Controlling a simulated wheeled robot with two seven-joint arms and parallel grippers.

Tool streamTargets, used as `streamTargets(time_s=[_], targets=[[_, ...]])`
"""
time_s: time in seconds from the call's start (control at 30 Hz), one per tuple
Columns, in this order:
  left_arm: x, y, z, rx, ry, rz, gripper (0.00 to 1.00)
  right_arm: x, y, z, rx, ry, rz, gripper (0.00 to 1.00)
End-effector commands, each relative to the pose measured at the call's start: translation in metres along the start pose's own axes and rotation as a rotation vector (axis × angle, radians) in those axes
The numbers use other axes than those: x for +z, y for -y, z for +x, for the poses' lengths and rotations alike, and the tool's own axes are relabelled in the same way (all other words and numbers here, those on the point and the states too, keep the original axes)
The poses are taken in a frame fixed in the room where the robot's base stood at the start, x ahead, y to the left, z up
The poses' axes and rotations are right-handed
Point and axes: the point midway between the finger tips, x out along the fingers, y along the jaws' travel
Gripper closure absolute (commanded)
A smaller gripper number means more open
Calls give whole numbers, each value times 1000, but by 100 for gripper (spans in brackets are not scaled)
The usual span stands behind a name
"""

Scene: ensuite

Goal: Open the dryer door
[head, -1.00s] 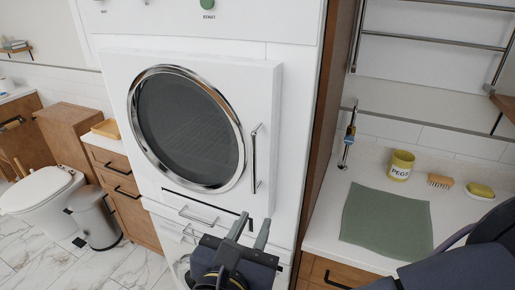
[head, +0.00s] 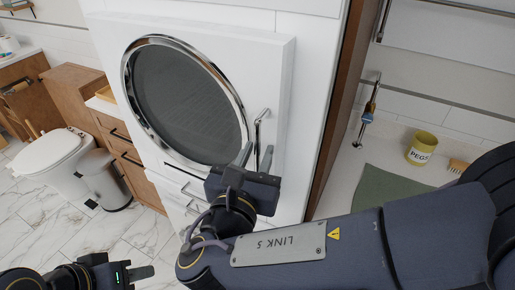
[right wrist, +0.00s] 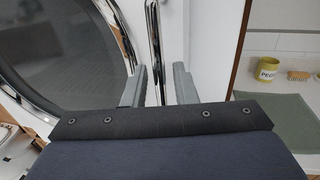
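The dryer door (head: 275,62) is a thick white panel with a round dark window (head: 185,100) in a chrome ring. It looks shut. Its upright chrome handle (head: 257,125) is at the door's right side and also shows in the right wrist view (right wrist: 154,40). My right gripper (head: 256,156) is open at the handle's lower part, which it partly hides. In the right wrist view, the handle runs down between its two spread fingers (right wrist: 160,85). My left gripper (head: 142,273) is low at the left, away from the door; its finger gap cannot be made out.
Drawer handles (head: 190,190) sit below the door. A wooden side panel (head: 340,110) borders the dryer at right. Beyond it, a counter holds a green cloth (head: 385,190), a yellow PEGS pot (head: 421,148) and a brush (head: 457,166). A toilet (head: 50,155) and bin (head: 104,180) stand left.

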Motion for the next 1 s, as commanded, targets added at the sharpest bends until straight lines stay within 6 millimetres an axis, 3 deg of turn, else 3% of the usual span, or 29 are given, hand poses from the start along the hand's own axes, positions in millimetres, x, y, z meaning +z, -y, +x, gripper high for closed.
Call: streamTargets(time_s=[0.33, 0.53, 1.0], targets=[[0, 0, -1, 0, 0, 0, 64, 0, 0, 6, 1, 0, 0, 75], [0, 0, -1, 0, 0, 0, 64, 0, 0, 6, 1, 0, 0, 100], [-1, -1, -2, 0, 0, 0, 64, 0, 0, 5, 0, -1, 0, 100]])
